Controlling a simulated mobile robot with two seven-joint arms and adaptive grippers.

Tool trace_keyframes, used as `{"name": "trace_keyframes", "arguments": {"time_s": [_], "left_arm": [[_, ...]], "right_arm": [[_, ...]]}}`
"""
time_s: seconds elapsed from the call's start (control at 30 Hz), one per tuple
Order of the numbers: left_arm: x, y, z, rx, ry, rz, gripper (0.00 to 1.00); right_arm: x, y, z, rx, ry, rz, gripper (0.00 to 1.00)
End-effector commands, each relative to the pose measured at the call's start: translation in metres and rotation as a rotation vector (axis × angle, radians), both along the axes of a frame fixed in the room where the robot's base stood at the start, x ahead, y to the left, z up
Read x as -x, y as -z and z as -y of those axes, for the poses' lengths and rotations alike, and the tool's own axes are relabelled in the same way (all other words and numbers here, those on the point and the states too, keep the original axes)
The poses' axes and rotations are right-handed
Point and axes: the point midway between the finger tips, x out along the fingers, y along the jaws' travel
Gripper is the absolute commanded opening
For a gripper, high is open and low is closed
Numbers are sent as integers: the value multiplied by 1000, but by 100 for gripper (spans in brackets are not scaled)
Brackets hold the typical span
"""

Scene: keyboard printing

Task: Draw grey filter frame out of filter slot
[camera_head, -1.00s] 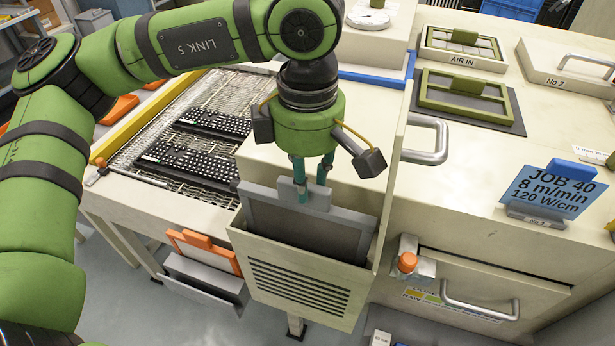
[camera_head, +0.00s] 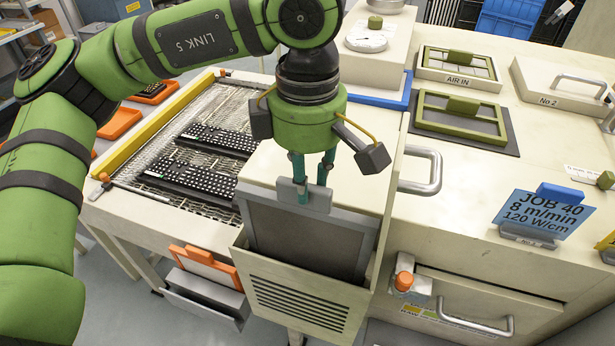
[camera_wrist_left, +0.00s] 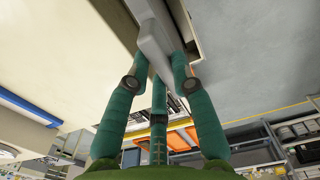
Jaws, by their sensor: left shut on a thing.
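The grey filter frame (camera_head: 308,240), with a dark mesh panel, stands upright with its lower part inside the filter slot. The slot is a cream box with a louvred front (camera_head: 298,304); its rim hides the bottom of the frame. My left gripper (camera_head: 304,192) points down from above and is shut on the tab at the frame's top edge. The left wrist view shows the grey tab (camera_wrist_left: 155,42) between the green fingers. My right gripper is not in view.
An open cream door with a metal handle (camera_head: 423,171) stands close right of the slot. An orange-framed filter (camera_head: 205,266) sits in a holder at lower left. A mesh conveyor (camera_head: 215,105) carries dark keyboards. Olive frames (camera_head: 461,118) lie on the machine top.

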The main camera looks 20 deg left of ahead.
Motion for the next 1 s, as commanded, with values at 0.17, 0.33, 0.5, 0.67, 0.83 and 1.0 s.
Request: {"name": "trace_keyframes", "arguments": {"time_s": [0.17,0.33,0.5,0.67,0.83,1.0], "left_arm": [[0,-11,0,1,0,1,0],[0,-20,0,1,-1,1,0],[0,-28,0,1,-1,1,0],[0,-36,0,1,-1,1,0],[0,-44,0,1,-1,1,0],[0,-52,0,1,-1,0,0]], "right_arm": [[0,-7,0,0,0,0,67],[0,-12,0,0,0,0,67],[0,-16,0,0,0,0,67],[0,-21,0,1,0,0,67],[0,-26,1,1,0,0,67],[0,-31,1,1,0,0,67]]}}
